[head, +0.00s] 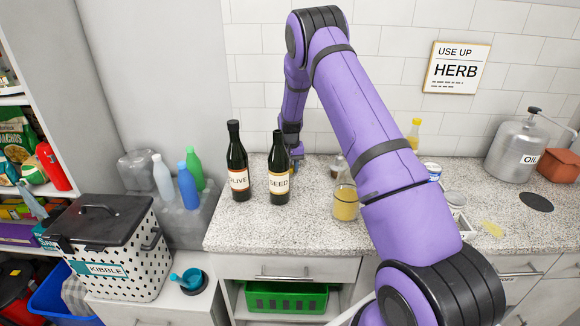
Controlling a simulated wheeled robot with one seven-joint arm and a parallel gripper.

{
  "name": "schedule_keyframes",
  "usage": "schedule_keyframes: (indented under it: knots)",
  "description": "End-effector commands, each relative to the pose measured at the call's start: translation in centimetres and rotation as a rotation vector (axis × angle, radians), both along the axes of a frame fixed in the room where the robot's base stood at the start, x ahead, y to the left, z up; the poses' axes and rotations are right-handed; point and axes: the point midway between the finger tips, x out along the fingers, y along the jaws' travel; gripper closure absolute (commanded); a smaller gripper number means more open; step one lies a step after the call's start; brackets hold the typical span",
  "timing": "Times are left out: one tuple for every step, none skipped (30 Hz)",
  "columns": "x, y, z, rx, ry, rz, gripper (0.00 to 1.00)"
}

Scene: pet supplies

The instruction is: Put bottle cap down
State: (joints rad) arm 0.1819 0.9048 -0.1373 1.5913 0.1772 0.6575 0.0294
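I cannot make out a separate bottle cap in the head view. My gripper (294,151) is low at the back of the counter, behind the dark bottle labelled SEED (279,172). That bottle hides part of it, and its fingertips are too small and covered to show whether they are open or hold anything. A dark bottle labelled OLIVE (237,165) stands upright just left of the SEED bottle. Both bottles have dark tops.
The speckled counter (290,230) is clear in front of the bottles. A jar of yellow liquid (345,204) stands right of them, beside my arm. My arm hides much of the counter's right-centre. A metal OIL can (516,146) stands far right.

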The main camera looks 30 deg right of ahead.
Motion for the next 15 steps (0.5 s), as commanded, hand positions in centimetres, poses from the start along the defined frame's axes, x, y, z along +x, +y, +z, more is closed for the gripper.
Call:
schedule_keyframes:
  knots:
    - [0.01, 0.0, -0.01, 0.0, 0.0, 0.0, 0.56]
    - [0.0, 0.0, 0.0, 0.0, 0.0, 0.0, 0.49]
    - [0.0, -0.01, 0.01, 0.0, 0.0, 0.0, 0.4]
    - [0.0, -0.01, 0.01, 0.0, 0.0, 0.0, 0.4]
    - [0.0, -0.01, 0.01, 0.0, 0.0, 0.0, 0.4]
    - [0.0, -0.01, 0.02, 0.0, 0.0, 0.0, 0.4]
    - [0.0, -0.01, 0.02, 0.0, 0.0, 0.0, 0.4]
    - [0.0, 0.0, 0.02, 0.0, 0.0, 0.0, 0.4]
    - [0.0, 0.0, 0.02, 0.0, 0.0, 0.0, 0.4]
    - [0.0, -0.01, 0.02, 0.0, 0.0, 0.0, 0.4]
    - [0.0, 0.0, 0.05, 0.0, 0.0, 0.0, 0.4]
    - [0.01, 0.0, 0.15, 0.0, 0.0, 0.0, 0.4]
    - [0.01, 0.0, 0.28, 0.0, -0.001, 0.0, 0.4]
    - [0.02, -0.01, 0.47, 0.0, -0.001, 0.0, 0.4]
    - [0.04, -0.01, 0.83, 0.0, -0.001, 0.0, 0.4]
